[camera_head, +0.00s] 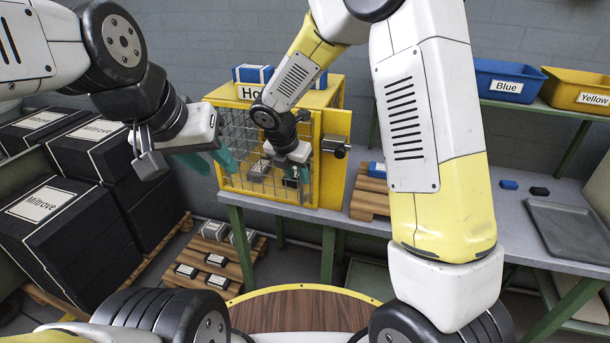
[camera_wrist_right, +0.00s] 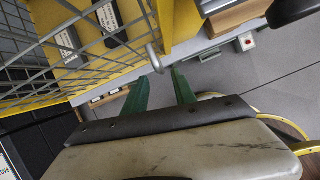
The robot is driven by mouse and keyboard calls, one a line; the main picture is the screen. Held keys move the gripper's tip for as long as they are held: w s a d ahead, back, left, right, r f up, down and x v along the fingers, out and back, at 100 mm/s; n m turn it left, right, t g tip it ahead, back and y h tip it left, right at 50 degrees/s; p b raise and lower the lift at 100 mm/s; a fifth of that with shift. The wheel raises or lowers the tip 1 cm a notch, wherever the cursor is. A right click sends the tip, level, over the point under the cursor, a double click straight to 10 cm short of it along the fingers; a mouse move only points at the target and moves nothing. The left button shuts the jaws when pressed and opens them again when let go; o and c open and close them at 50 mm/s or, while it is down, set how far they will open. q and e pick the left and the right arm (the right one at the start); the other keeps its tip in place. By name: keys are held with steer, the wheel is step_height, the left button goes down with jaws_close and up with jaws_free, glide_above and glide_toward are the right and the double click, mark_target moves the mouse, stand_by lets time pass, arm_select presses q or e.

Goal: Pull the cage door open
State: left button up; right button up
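The yellow cage (camera_head: 342,95) stands on the grey table. Its wire-mesh door (camera_head: 236,150) faces me and looks closed. In the right wrist view, the mesh (camera_wrist_right: 45,60) is at the left, and a grey bar-like handle (camera_wrist_right: 153,52) rises from the door's edge. My right gripper (camera_head: 291,178) is at the door's right side. Its green fingers (camera_wrist_right: 160,75) are apart, with the handle's lower end just at the gap between the tips; contact is unclear. My left gripper (camera_head: 211,162) hangs left of the cage with its teal fingers apart and empty.
A dark latch (camera_head: 335,147) sits on the yellow panel right of the door. Small boxes lie inside the cage. Black crates (camera_head: 70,222) stack at the left. A grey tray (camera_head: 570,231) lies on the table at the right. Blue (camera_head: 509,82) and yellow bins (camera_head: 577,91) stand on a shelf.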

mark_target(301, 184)
steer(key=x, duration=0.6)
steer(key=shift+d+f, duration=0.1)
steer(key=shift+f, duration=0.1)
steer(key=shift+c, duration=0.2)
jaws_close()
stand_by(1.0)
